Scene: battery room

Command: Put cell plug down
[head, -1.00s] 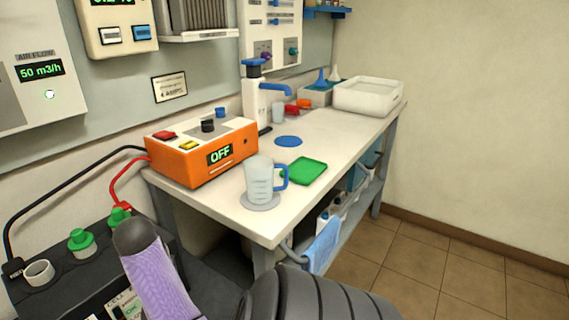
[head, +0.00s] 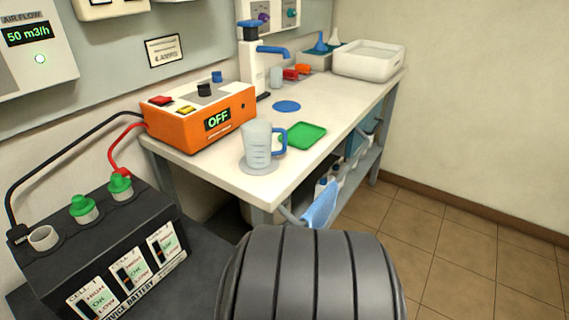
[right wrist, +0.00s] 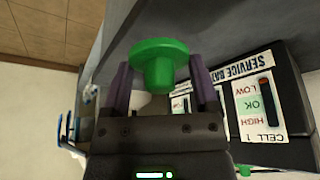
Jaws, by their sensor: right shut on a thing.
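My right gripper (right wrist: 158,72) is shut on a green cell plug (right wrist: 160,60), held between its two purple fingers in the right wrist view. The gripper and held plug do not show in the head view, where only my dark ribbed arm fills the bottom. The black service battery (head: 120,245) stands at lower left, with an open cell hole (head: 43,238) and two green plugs seated in it, one in the middle (head: 83,208) and one at the far end (head: 120,186). A green tray (head: 302,135) lies empty on the bench. My left gripper is not in view.
The white bench (head: 330,108) carries an orange charger (head: 200,118) reading OFF, a jug (head: 257,145) on a grey disc, a blue disc (head: 286,106), a dispenser (head: 252,65) and a white basin (head: 369,60). Black and red cables run from charger to battery.

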